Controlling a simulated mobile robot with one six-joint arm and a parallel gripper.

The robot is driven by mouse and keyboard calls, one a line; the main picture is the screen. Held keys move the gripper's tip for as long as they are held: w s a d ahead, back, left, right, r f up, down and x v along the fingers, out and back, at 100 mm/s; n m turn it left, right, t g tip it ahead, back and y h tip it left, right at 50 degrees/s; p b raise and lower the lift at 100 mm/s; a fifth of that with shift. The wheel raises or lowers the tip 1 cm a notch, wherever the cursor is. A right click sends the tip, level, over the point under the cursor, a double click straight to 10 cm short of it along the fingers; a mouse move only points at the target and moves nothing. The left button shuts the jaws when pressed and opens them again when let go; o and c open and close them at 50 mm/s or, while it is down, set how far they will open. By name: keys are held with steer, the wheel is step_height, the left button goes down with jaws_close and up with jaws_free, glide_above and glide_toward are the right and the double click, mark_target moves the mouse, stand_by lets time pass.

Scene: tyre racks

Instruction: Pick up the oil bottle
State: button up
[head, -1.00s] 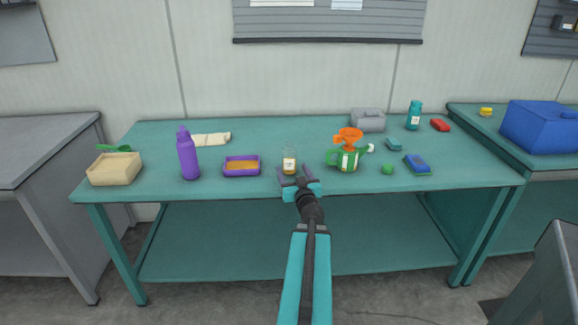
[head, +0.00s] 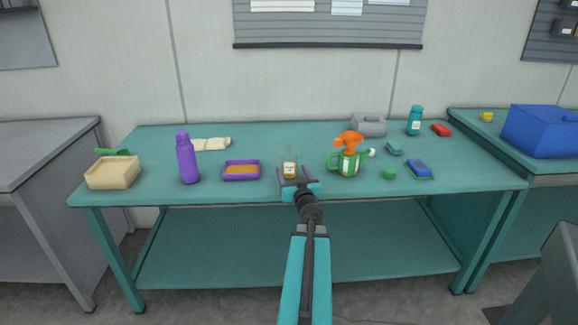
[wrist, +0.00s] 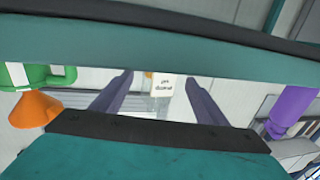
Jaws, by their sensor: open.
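The small clear bottle with a white label and amber contents, which I take as the oil bottle (head: 289,169), stands upright near the front edge of the teal table, in the middle. My gripper (head: 293,175) is open at the table's front edge, with its fingers pointing at the bottle's lower part. In the wrist view, which appears upside down, the bottle (wrist: 163,86) shows between the two spread purple-grey fingers (wrist: 160,90). Its label faces me. I cannot tell how deep the bottle is between the fingers; neither finger seems to press on it.
A purple tray (head: 241,178) and a purple bottle (head: 187,160) stand left of the oil bottle. A blue sponge (head: 418,168) and green ball (head: 389,173) lie farther right.

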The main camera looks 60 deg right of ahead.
mark_target(292, 168)
steer(key=shift+b+x, duration=0.3)
steer(key=shift+x, duration=2)
steer(key=shift+s+r, duration=0.1)
steer(key=shift+r, duration=0.05)
steer(key=c, duration=1.2)
steer(key=shift+c, duration=0.2)
steer(key=shift+r, duration=0.15)
